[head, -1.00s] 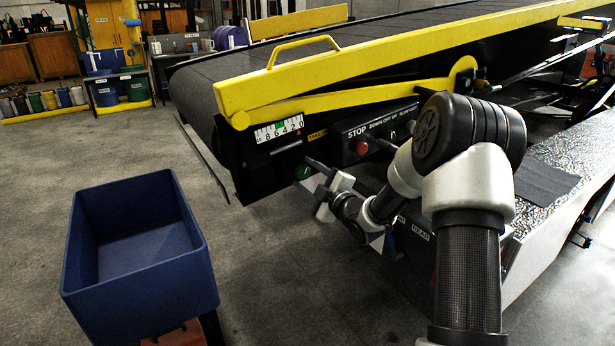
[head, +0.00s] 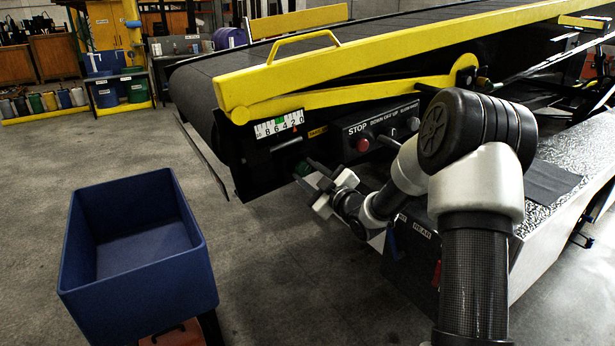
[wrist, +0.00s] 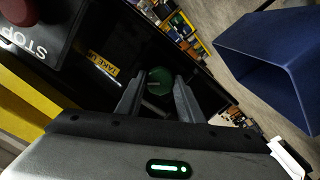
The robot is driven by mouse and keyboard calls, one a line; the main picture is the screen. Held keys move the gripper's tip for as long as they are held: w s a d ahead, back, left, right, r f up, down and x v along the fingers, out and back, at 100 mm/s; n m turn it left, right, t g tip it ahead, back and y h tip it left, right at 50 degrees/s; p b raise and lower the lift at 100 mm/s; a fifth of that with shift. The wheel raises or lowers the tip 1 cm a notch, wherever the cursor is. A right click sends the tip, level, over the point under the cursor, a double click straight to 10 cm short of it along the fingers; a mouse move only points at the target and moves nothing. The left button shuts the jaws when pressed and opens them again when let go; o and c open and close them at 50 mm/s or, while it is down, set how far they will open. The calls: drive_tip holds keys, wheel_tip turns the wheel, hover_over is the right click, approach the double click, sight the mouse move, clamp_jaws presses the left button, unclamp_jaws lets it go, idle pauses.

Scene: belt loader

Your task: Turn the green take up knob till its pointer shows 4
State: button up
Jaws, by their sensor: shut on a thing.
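The green take up knob (head: 302,168) sits on the dark side of the belt loader, below the number scale. It also shows in the wrist view (wrist: 159,82), between my two fingers. My gripper (head: 309,171) is shut on the knob, and its fingers partly cover it in the head view. The white scale (head: 279,125) reads 8, 6, 4, 2, 0 from left to right, with a green patch near the 4. A small red pointer seems to be near the low, right end; its exact reading is too small to tell.
A control panel (head: 384,127) with a red stop button (head: 363,145) is just right of the scale, close to my arm. A blue bin (head: 140,285) stands at lower left. The yellow rail (head: 330,75) runs above. The floor between bin and loader is clear.

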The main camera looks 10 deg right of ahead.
drive_tip(key=m, duration=1)
drive_tip(key=shift+p, duration=0.35)
drive_tip(key=shift+f+m+p, duration=0.1)
drive_tip(key=shift+m+p, duration=0.4)
drive_tip(key=shift+m, duration=1.1)
drive_tip(key=shift+s+m, duration=0.1)
drive_tip(key=shift+m, duration=0.2)
drive_tip(key=o, duration=1)
drive_tip(key=shift+o, duration=0.2)
drive_tip(key=p+v, duration=0.1)
drive_tip(key=v, duration=1.6)
drive_tip(key=shift+s, duration=0.15)
